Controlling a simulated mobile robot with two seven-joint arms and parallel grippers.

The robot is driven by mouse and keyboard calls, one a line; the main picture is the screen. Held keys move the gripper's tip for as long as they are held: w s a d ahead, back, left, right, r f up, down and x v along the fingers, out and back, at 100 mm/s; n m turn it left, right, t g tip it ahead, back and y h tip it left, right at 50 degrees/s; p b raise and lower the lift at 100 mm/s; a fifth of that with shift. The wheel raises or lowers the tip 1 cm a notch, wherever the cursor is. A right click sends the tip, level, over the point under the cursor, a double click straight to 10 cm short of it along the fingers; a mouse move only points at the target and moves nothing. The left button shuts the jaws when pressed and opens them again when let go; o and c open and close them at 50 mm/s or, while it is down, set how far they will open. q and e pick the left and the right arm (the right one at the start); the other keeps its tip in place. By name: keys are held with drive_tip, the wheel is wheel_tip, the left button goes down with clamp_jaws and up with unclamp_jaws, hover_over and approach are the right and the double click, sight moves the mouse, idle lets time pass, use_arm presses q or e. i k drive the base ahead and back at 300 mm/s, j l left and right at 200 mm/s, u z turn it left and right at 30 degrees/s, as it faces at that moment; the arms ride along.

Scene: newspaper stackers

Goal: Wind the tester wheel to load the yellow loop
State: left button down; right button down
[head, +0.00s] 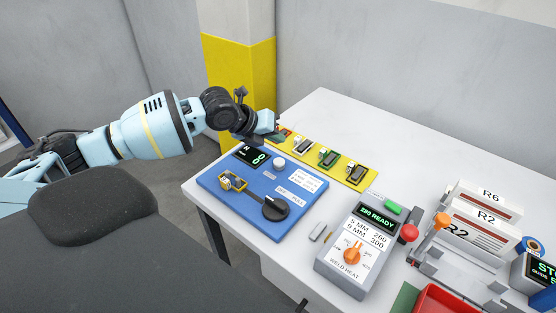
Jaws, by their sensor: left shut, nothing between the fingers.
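The blue tester board (231,204) lies at the left of the white table. It bears a black wheel (275,207) at its front right, a small display (252,156) with a green figure at the back, and a pale round knob (279,164). A yellow piece (233,182) with metal parts sits at its left; it may be the yellow loop, but it is too small to tell. My left gripper (276,135) is shut and empty, above the table behind the board's display, apart from the wheel. My right gripper is out of view.
A yellow strip (356,180) with several small clamps lies behind the board. Right of it stand a grey weld heat unit (343,276) with an orange knob (352,253), and a rack of labelled bundles (487,217). A red tray (447,299) is at the front. The table's back is clear.

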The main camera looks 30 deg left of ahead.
sight(275, 210)
drive_tip(key=k+j, duration=0.3)
drive_tip(key=k, duration=0.15)
drive_tip(key=k+j, duration=0.3)
drive_tip(key=k, duration=0.15)
